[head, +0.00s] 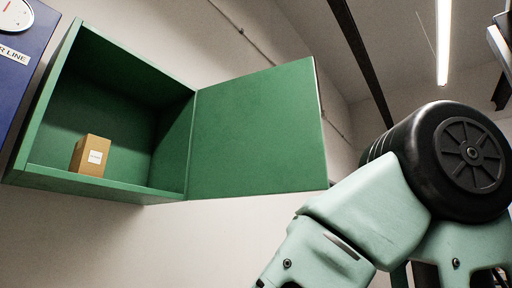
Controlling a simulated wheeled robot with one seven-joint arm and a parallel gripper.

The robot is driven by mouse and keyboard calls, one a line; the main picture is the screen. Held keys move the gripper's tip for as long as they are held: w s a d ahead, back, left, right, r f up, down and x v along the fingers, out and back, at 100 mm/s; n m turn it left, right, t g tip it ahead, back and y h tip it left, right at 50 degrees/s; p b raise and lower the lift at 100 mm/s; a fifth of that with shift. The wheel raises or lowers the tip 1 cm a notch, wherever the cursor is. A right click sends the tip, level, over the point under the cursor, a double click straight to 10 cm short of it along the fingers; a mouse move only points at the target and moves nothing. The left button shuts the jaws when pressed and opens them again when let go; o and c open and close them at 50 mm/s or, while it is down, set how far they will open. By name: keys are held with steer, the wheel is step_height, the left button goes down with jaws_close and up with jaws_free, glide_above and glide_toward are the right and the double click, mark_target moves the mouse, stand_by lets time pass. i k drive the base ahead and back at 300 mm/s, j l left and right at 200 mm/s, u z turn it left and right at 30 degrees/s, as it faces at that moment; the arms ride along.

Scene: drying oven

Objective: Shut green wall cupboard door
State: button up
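The green wall cupboard (108,188) hangs on the wall at the left of the head view, with its front open. Its green door (258,135) is hinged on the cupboard's right side and stands wide open, swung out to the right. A small brown box (91,155) with a white label stands on the cupboard floor. My pale green arm with a black joint is at the lower right, in front of and below the door's right edge. My gripper is out of the frame.
A blue panel or cabinet (22,62) with a dial and lettering is at the far left, beside the cupboard. The wall (150,245) below the cupboard looks clear. A lit ceiling lamp (443,40) and dark beams are overhead at the right.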

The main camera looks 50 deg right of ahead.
mark_target(259, 133)
steer(key=l+u, duration=0.2)
steer(key=l, duration=0.25)
steer(key=l+u, duration=0.15)
steer(key=l, duration=0.25)
steer(key=l+u, duration=0.2)
steer(key=l, duration=0.25)
steer(key=k+l+u, duration=0.2)
steer(key=l, duration=0.2)
steer(key=l+u, duration=0.15)
steer(key=l, duration=0.25)
steer(key=k+l+u, duration=0.2)
steer(key=l, duration=0.2)
steer(key=k+l+u, duration=0.2)
steer(key=l, duration=0.2)
steer(key=k+l+u, duration=0.1)
steer(key=l, duration=0.25)
steer(key=k+l+u, duration=0.1)
steer(key=l, duration=0.25)
steer(key=k+l+u, duration=0.1)
steer(key=k+l, duration=0.15)
steer(key=k+l+u, duration=0.1)
steer(key=l, duration=0.3)
steer(key=k+l+z, duration=0.25)
steer(key=k+j, duration=0.05)
steer(key=k, duration=0.05)
